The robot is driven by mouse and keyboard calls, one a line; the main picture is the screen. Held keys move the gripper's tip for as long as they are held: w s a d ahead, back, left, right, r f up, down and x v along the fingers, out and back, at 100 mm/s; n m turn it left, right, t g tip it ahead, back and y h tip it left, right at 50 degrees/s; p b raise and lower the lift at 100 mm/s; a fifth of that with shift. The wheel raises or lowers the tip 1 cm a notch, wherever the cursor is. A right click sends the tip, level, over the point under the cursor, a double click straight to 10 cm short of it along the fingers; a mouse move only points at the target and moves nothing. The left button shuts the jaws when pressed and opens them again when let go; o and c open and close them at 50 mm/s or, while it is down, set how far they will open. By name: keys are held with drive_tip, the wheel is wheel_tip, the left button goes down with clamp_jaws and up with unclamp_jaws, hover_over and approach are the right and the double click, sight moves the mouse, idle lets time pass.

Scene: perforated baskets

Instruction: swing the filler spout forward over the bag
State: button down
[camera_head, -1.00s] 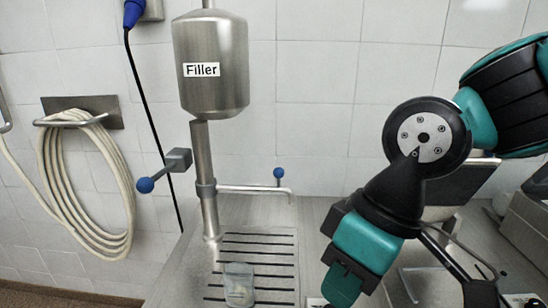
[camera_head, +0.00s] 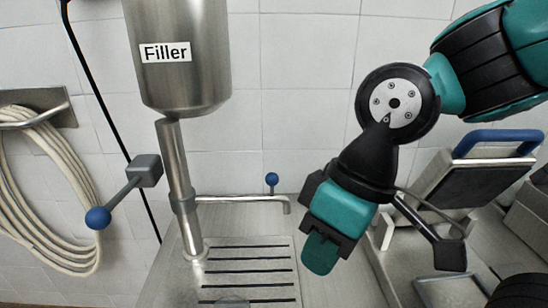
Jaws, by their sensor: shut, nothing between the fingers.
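The filler (camera_head: 180,75) is a steel tank labelled "Filler" above a steel post (camera_head: 178,175). Its spout (camera_head: 235,199) is a thin horizontal pipe running right from the post, with a downturned end and a blue knob (camera_head: 271,180) standing near that end. The spout lies along the back, behind the slotted drip grate (camera_head: 250,266). Only a faint top edge of the clear bag (camera_head: 232,301) shows at the bottom of the picture. My gripper (camera_head: 320,254) is shut and empty, pointing down, right of the grate and in front and right of the spout's end.
A blue-knobbed lever (camera_head: 120,196) sticks out left of the post. A coiled hose (camera_head: 45,185) hangs on the left wall. A machine with a blue handle (camera_head: 497,141) stands at the right behind my arm. The counter between grate and gripper is clear.

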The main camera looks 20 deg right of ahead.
drive_tip(key=w+r+n+g+p, duration=0.1)
drive_tip(key=w+r+n+p, duration=0.35)
drive_tip(key=w, duration=0.55)
drive_tip(key=w+r+n+g+p, duration=0.1)
drive_tip(key=w+r+n+p, duration=0.2)
drive_tip(key=w+r+n, duration=0.45)
drive_tip(key=w+d+f+n+h+p, duration=0.1)
drive_tip(key=w+d+f+n+p, duration=0.1)
drive_tip(key=w, duration=0.4)
drive_tip(key=w+d+f+n+p, duration=0.2)
drive_tip(key=w+d+n, duration=0.2)
drive_tip(key=w+n, duration=0.1)
drive_tip(key=w+d+f+n+g+h+p, duration=0.1)
drive_tip(key=w+n, duration=0.3)
drive_tip(key=w, duration=0.4)
drive_tip(key=shift+d+f+h+p, duration=0.3)
drive_tip(key=shift+d+f+p, duration=0.15)
drive_tip(key=shift+d+f, duration=0.4)
